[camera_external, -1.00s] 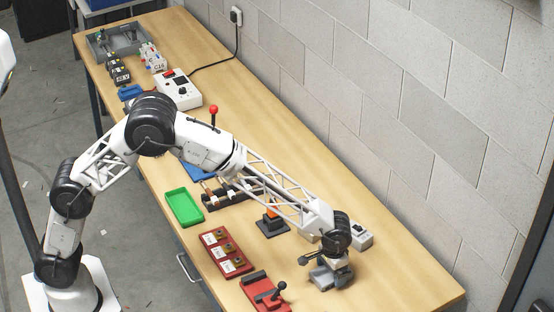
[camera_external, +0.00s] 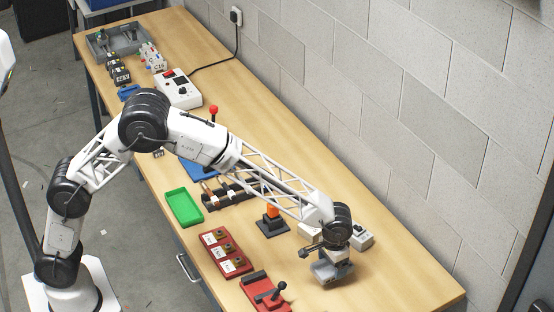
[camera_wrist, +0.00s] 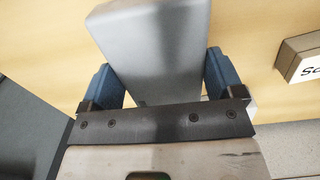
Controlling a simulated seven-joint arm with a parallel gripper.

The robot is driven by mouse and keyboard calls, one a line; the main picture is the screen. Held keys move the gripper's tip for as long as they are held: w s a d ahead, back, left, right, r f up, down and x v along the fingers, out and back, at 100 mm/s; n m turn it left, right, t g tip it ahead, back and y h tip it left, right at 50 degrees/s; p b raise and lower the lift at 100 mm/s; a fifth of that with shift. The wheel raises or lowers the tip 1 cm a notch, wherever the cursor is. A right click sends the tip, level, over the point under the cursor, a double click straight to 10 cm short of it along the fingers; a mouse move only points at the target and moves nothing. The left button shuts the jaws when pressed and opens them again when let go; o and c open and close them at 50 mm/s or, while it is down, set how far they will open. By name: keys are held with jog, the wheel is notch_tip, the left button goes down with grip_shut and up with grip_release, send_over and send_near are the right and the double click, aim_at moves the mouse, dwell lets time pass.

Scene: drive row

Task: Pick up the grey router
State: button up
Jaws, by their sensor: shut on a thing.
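The grey router (camera_external: 331,272) is at the near right part of the bench, under my gripper (camera_external: 335,258). In the wrist view the router (camera_wrist: 153,45) is a smooth grey block between the two blue fingers of my gripper (camera_wrist: 160,80). The fingers are shut on its sides. The router's lower part is hidden in the wrist view. In the external view it looks slightly raised, but its gap from the bench top is hard to judge.
A red rack (camera_external: 226,252) with several labelled pieces and a red fixture with a black lever (camera_external: 265,293) lie left of the router. A black block with an orange top (camera_external: 272,224) and a light grey box (camera_external: 361,237) stand behind. The bench's right end (camera_external: 415,285) is clear.

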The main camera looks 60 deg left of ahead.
notch_tip(320, 180, up, 7)
jog(key=shift+f, duration=0.15)
